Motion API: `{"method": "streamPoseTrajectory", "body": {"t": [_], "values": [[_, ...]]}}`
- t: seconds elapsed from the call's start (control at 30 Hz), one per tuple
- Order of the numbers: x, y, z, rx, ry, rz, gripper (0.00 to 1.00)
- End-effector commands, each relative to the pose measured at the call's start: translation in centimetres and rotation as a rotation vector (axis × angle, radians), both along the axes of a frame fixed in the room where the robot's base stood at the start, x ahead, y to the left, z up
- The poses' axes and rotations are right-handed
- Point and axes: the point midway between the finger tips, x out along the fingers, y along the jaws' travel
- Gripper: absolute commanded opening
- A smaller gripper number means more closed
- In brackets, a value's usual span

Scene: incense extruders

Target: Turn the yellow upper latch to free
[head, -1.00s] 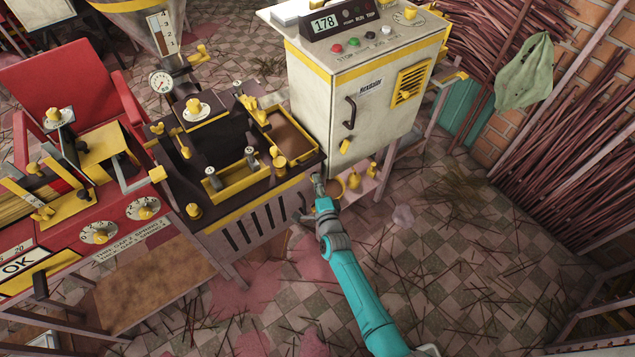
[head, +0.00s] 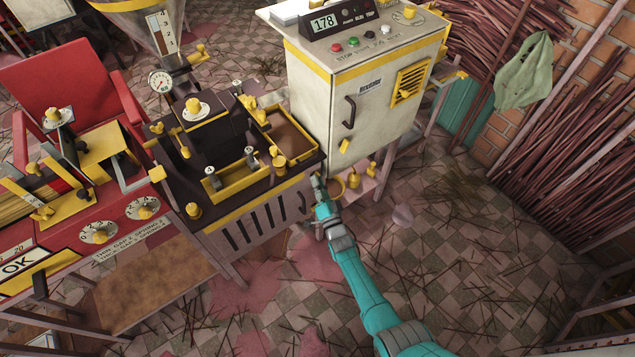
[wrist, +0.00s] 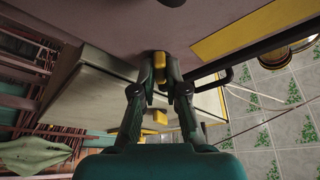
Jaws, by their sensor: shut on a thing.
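My gripper (head: 318,184) is at the right end of the dark extruder bench (head: 318,160), low beside the pale control cabinet. In the wrist view my gripper (wrist: 160,72) has both fingertips closed about a small yellow latch (wrist: 159,58) against the bench's brownish panel (wrist: 110,20). The fingers cover the sides of the latch, so its exact angle is hard to read. In the head view my gripper hides the latch.
The control cabinet (head: 360,100) stands close to the right of my gripper. Yellow pots (head: 354,181) sit low behind my gripper. The tiled floor (head: 470,260) to the right is mostly open, with scattered sticks.

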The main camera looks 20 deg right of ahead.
Motion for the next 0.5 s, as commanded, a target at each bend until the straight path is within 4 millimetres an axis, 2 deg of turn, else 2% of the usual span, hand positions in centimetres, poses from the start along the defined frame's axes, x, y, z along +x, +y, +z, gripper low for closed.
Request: {"method": "streamPoseTrajectory", "body": {"t": [0.5], "values": [[0.1, -0.29, -0.23, -0.372, -0.118, 0.0, 0.0]]}}
